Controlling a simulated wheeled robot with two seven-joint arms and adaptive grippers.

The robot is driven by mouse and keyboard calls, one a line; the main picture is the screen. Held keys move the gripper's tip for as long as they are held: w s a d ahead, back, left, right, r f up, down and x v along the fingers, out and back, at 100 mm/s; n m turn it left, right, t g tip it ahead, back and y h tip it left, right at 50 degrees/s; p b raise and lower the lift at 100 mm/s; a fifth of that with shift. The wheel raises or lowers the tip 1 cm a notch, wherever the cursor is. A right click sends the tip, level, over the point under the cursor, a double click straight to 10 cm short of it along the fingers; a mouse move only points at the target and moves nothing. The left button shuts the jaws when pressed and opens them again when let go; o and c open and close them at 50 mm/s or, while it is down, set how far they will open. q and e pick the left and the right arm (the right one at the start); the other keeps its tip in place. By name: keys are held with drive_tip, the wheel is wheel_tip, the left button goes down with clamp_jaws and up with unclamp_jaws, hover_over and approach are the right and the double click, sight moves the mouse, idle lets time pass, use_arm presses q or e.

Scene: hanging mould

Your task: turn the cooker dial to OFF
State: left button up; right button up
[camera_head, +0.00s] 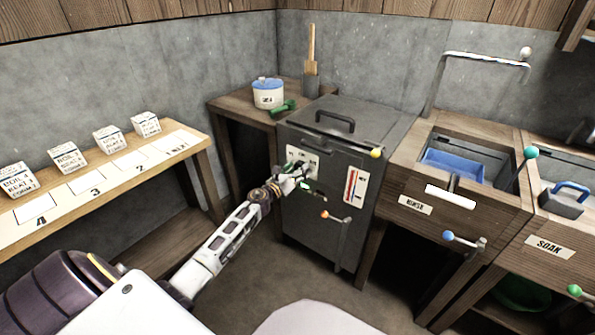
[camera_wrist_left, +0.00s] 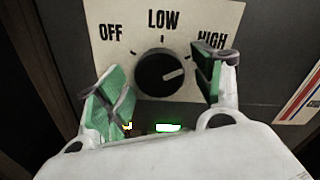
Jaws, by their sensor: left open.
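The cooker (camera_head: 325,227) is a dark grey metal box with a lid. A pale dial plate (camera_head: 312,157) is on its front. In the left wrist view the plate (camera_wrist_left: 120,15) reads OFF, LOW and HIGH from left to right. The round black dial (camera_wrist_left: 153,68) has a white mark pointing right and slightly up, on the HIGH side. My left gripper (camera_wrist_left: 160,84) is open, its green-padded fingers either side of the dial, with visible gaps. In the head view my left gripper (camera_head: 298,178) is at the plate and hides the dial. My right gripper is not in view.
A red-marked gauge (camera_head: 354,188) and an orange-knobbed lever (camera_head: 335,217) sit right of the dial plate. A wooden table (camera_head: 232,103) with a white pot (camera_head: 267,97) stands behind left. The RINSE sink unit (camera_head: 455,207) stands right. Floor in front is open.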

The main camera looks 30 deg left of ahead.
use_arm(q)
drive_tip(key=shift+c, duration=0.2)
drive_tip(key=c, duration=1)
drive_tip(key=shift+o, duration=0.2)
